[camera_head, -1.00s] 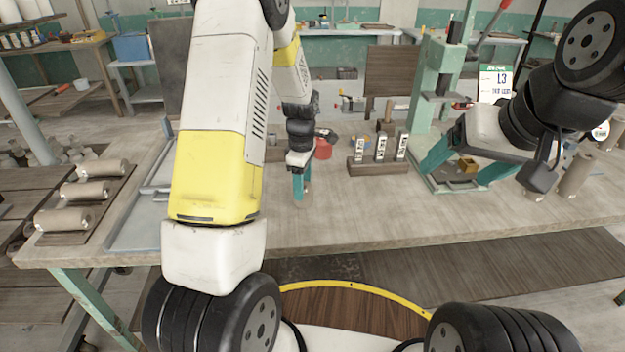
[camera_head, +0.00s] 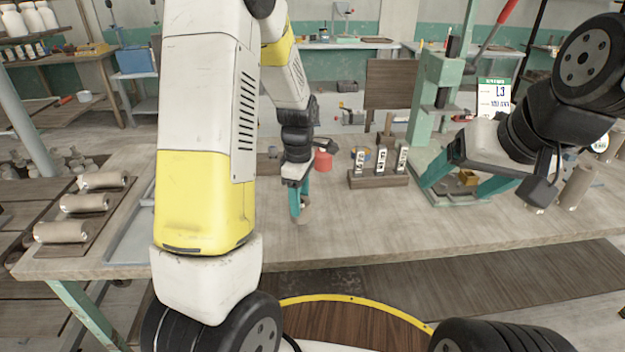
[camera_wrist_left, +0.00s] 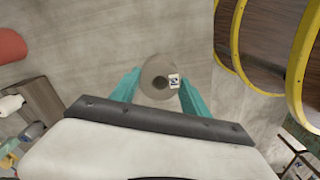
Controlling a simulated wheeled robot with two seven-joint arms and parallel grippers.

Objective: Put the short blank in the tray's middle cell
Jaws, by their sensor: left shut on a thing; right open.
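My left gripper (camera_head: 300,203) is shut on a grey-tan cylindrical blank over the middle of the table. In the left wrist view the blank (camera_wrist_left: 157,76) shows end-on between the teal fingers, with a dark hole in its end and a small printed label. Its length is hard to judge from there. The blue-grey tray (camera_head: 131,240) lies on the left of the table; my left arm hides most of it, including its middle cell. My right gripper (camera_head: 467,187) is open and empty, in front of the green press.
A dark board at the left bears several tan cylinders (camera_head: 86,203). A wooden stand (camera_head: 378,180) with labelled pieces and a red container (camera_head: 323,161) stand behind my left gripper. The green press (camera_head: 432,105) is at right. The front middle of the table (camera_head: 390,225) is clear.

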